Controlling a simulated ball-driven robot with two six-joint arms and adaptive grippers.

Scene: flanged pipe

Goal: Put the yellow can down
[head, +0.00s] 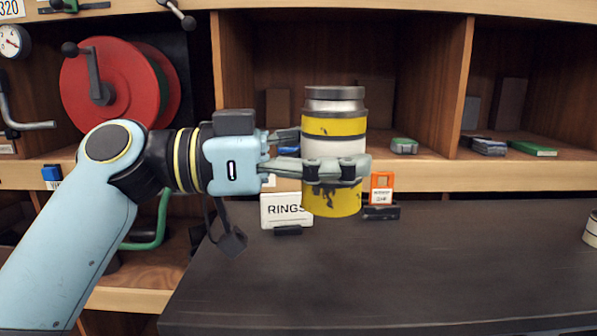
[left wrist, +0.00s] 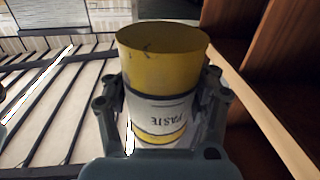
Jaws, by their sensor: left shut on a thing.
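The yellow can (head: 333,127) has white bands and a grey lid and stands upright in my left gripper (head: 335,170). The fingers are closed around its lower middle, and the fingers hide part of the can there. In the head view it overlaps the back of the dark bench top; I cannot tell its exact height above it. In the left wrist view the can (left wrist: 163,55) shows between both fingers of the left gripper (left wrist: 160,100), with a white label that reads "PASTE" upside down. My right gripper is not in view.
A pale cylinder (head: 591,229) is at the right edge. Wooden shelves (head: 430,170) rise behind. The bench's middle is clear.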

